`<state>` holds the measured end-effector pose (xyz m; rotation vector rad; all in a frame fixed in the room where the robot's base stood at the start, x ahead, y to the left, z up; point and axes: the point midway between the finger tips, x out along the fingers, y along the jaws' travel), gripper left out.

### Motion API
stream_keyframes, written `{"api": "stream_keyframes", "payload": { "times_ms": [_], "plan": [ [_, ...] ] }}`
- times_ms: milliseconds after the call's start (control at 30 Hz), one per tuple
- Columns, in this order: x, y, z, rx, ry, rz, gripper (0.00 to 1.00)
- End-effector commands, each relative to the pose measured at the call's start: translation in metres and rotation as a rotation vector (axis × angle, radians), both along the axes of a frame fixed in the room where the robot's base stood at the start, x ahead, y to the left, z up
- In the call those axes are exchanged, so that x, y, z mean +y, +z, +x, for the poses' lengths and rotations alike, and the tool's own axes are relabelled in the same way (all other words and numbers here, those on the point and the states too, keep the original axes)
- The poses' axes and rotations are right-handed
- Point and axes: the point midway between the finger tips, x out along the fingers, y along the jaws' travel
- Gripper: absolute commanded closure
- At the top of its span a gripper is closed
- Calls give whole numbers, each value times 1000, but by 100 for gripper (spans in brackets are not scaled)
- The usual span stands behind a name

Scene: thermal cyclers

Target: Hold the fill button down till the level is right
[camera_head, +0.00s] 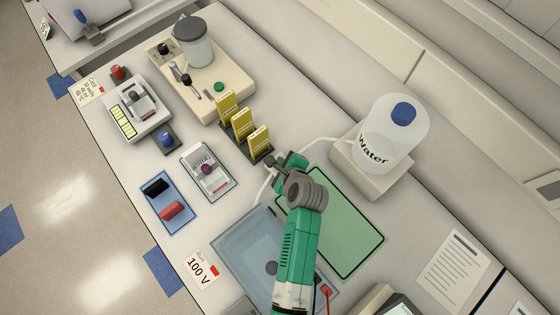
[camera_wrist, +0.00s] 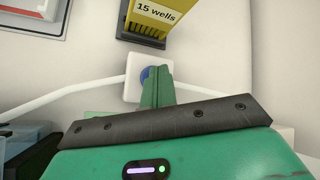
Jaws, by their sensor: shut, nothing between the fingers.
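A white box (camera_wrist: 133,64) with a blue button (camera_wrist: 146,73) lies just beyond my fingertips in the wrist view. In the head view my gripper (camera_head: 281,162) hides most of the box. The tubing leads to the water bottle (camera_head: 385,135), white with a blue cap, and towards the clear bluish tank (camera_head: 235,246). My arm covers part of the tank, and its liquid level is not readable.
Yellow combs (camera_head: 243,125) stand in a dark rack close behind my gripper; one reads "15 wells" (camera_wrist: 157,13) in the wrist view. A green mat (camera_head: 345,235) lies right of my arm. A white tray (camera_head: 208,172) and blue tray (camera_head: 168,202) are to the left.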

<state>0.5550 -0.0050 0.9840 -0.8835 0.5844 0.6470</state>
Motion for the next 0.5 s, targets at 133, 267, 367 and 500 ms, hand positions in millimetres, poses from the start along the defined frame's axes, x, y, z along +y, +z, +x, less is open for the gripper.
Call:
{"api": "stream_keyframes", "payload": {
  "times_ms": [133, 267, 367, 500],
  "plan": [
    [0, 4, 0, 1, 0, -1, 100],
    [0, 12, 0, 1, 0, -1, 100],
    [0, 17, -1, 1, 0, -1, 100],
    [0, 18, -1, 1, 0, -1, 100]
  ]
}}
